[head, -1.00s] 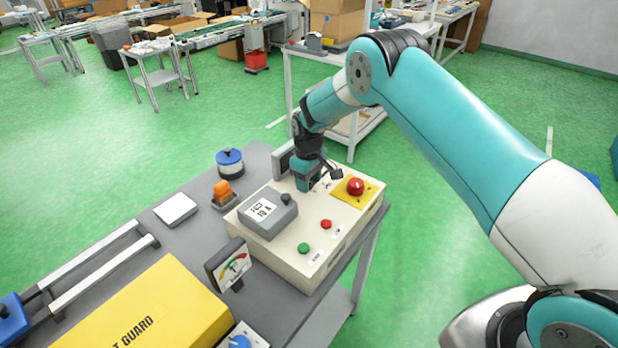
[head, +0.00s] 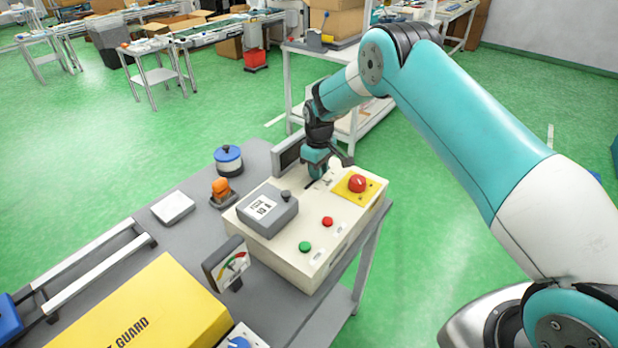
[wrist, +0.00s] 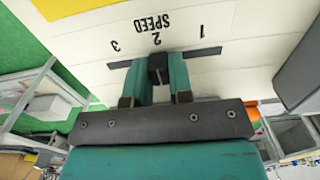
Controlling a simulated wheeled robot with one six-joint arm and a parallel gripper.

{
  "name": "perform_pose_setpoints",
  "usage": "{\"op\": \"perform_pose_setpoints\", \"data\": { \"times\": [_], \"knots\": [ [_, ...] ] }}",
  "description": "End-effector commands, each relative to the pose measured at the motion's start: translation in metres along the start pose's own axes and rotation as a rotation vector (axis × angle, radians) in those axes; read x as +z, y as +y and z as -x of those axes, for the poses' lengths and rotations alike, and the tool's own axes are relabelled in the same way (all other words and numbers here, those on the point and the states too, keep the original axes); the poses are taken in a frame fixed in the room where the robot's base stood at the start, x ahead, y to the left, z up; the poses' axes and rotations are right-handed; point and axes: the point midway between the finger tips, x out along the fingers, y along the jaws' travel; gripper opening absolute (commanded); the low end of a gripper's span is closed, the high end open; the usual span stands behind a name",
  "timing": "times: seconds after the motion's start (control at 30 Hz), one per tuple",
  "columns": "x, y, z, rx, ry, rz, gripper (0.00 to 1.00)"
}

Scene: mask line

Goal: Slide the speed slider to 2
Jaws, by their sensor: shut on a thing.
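The cream control box (head: 285,255) stands on the grey bench. In the wrist view its white top (wrist: 75,40) carries the label SPEED (wrist: 152,22) and the numbers 3, 2 and 1, from left to right, beside a dark slot (wrist: 205,52). My gripper (head: 318,176) is down at the back part of the box top. In the wrist view, my gripper (wrist: 158,64) is shut on the black slider knob (wrist: 157,69), one teal finger on each side. The knob is in line with the 2. In the head view the knob is hidden by the gripper.
A red mushroom button (head: 357,183) on a yellow plate stands just right of my gripper. A grey raised unit (head: 267,211) with a black knob is to the left, and a dark panel (head: 289,152) stands behind. Red and green buttons sit nearer the front.

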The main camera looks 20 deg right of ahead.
Motion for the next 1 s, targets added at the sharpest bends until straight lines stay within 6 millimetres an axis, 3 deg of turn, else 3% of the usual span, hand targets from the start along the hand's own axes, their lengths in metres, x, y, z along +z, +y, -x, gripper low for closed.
{"op": "perform_pose_setpoints", "data": {
  "times": [0.2,0.23,0.33,0.73,0.87,1.0],
  "knots": [
    [-0.003,-0.004,0.000,0.000,-0.002,0.005,0.00],
    [-0.003,-0.004,0.000,0.000,-0.002,0.006,0.23],
    [-0.004,-0.005,0.000,0.000,-0.002,0.008,0.46],
    [-0.004,-0.005,0.007,0.001,0.000,0.007,0.47],
    [-0.004,-0.004,0.028,0.002,0.003,0.007,0.47],
    [-0.004,-0.004,0.062,0.003,0.004,0.006,0.47]
  ]
}}
